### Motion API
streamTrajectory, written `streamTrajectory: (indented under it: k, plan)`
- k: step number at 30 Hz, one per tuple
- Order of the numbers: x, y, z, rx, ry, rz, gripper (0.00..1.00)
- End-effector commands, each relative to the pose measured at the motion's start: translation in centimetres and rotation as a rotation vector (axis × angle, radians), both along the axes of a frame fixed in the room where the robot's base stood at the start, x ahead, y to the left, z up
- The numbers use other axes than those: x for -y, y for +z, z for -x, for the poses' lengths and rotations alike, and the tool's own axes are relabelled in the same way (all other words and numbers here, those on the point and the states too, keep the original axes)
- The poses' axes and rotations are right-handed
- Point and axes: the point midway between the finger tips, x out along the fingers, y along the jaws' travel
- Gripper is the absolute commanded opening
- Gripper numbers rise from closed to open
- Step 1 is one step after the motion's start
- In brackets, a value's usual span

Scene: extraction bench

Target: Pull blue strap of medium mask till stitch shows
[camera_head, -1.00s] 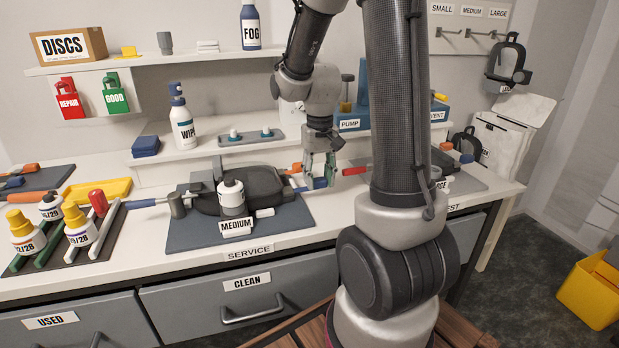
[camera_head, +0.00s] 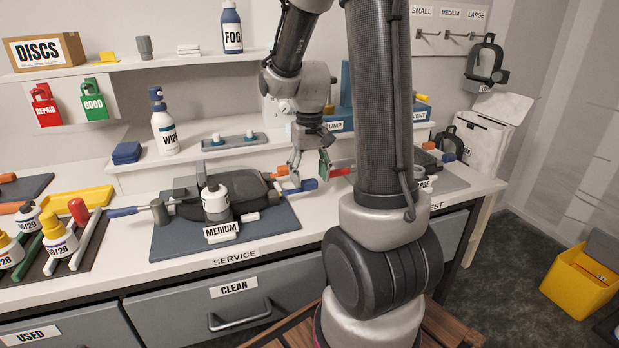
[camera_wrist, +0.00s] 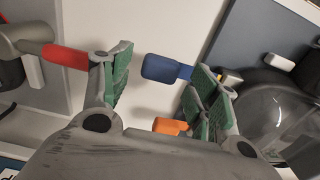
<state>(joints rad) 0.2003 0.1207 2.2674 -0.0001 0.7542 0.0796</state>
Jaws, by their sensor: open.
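The medium mask (camera_head: 245,190) lies on a mat behind its MEDIUM label (camera_head: 222,231). Its blue strap (camera_head: 309,184) sticks out to the right with a blue end tab, beside an orange tab (camera_head: 282,171). Another blue strap end (camera_head: 123,212) shows on the mask's left. My gripper (camera_head: 311,166) is open over the right-hand blue tab. In the wrist view, the blue tab (camera_wrist: 165,69) appears between the spread green-padded fingers of my gripper (camera_wrist: 163,76), with the orange tab (camera_wrist: 170,126) below. Neither finger visibly grips it. I cannot make out a stitch.
A red tab (camera_head: 341,172) from the neighbouring mask lies close right of my gripper; it also shows in the wrist view (camera_wrist: 66,56). A white-bodied canister (camera_head: 215,203) stands in front of the mask. The pump box (camera_head: 340,118) stands behind.

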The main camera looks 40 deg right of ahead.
Motion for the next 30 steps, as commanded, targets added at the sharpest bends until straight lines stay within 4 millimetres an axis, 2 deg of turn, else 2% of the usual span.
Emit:
streamTrajectory:
  k: [9, 15, 20, 30]
  plan:
    - [0.0, 7.0, -0.1, 0.006, 0.0, 0.002, 0.61]
    - [0.0, 10.0, 0.0, 0.003, 0.0, 0.001, 0.61]
    - [0.0, 10.8, 0.0, 0.001, 0.0, 0.0, 0.61]
    - [0.0, 10.8, 0.0, 0.001, 0.0, 0.0, 0.61]
